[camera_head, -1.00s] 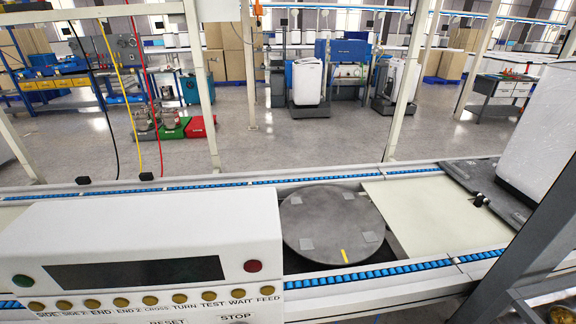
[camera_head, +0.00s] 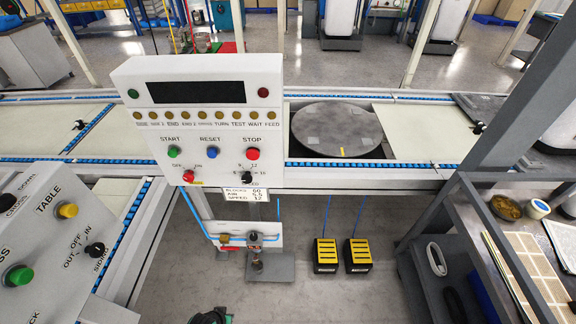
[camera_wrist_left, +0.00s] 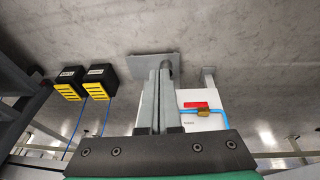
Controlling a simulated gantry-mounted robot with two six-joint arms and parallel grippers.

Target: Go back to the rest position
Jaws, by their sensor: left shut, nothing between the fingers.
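My left gripper (camera_wrist_left: 160,74) shows in the left wrist view as two grey fingers side by side, pressed together and empty. Beyond its tips are the concrete floor and a grey floor plate (camera_wrist_left: 147,66). In the head view, a dark and green part at the bottom edge may be my left arm; its fingers cannot be made out there. My right gripper is in neither view. The control panel (camera_head: 205,120) stands upright in the middle of the head view, with coloured buttons and a dark display.
A conveyor with a round grey turntable (camera_head: 337,128) runs across behind the panel. Two yellow-and-black pedals (camera_head: 327,256) are on the floor. A second button box (camera_head: 45,240) stands at the left. A grey-framed bench with trays (camera_head: 530,260) is at the right.

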